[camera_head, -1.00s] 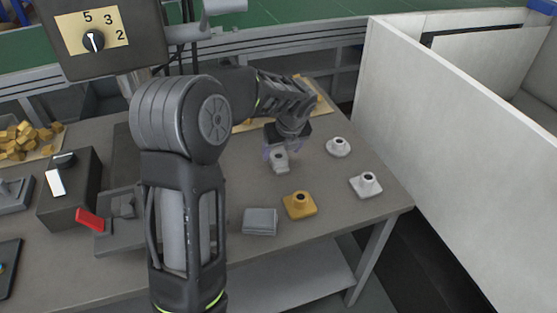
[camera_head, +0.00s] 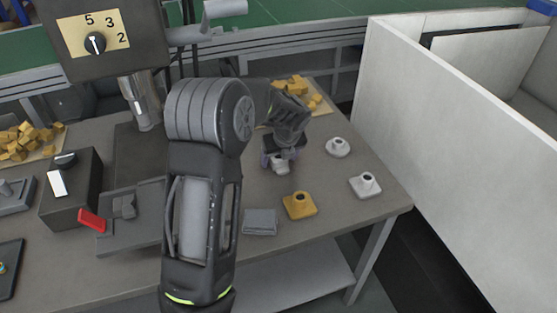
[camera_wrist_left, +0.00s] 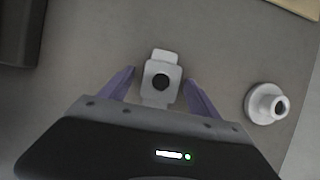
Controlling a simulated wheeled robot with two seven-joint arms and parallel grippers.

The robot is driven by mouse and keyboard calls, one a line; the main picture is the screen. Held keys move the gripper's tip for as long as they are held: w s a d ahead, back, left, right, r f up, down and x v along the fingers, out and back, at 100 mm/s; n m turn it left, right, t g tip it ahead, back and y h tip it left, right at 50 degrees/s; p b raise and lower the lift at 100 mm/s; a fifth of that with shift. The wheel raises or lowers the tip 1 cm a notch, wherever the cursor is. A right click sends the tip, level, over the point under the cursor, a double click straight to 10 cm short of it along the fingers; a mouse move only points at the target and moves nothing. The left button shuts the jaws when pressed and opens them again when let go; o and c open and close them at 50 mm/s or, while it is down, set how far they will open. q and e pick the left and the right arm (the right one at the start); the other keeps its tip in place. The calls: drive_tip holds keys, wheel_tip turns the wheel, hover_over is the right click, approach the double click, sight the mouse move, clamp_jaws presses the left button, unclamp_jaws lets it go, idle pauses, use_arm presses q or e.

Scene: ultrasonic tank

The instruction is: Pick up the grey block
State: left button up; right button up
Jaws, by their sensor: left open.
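A light grey block (camera_head: 281,169) with a dark round hole in its top sits on the table beneath my left gripper (camera_head: 279,158). In the left wrist view the grey block (camera_wrist_left: 161,96) lies between the two purple fingers of the left gripper (camera_wrist_left: 160,80), with gaps on both sides. The left gripper is open and holds nothing. Its body hides the near end of the block in the wrist view. My right gripper is not in view.
A flat grey piece (camera_head: 260,222) and a yellow block (camera_head: 300,206) stand in front. A white partition (camera_head: 440,110) rises beyond the table's right edge.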

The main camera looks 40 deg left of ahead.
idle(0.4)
use_arm(q)
clamp_jaws()
idle(0.6)
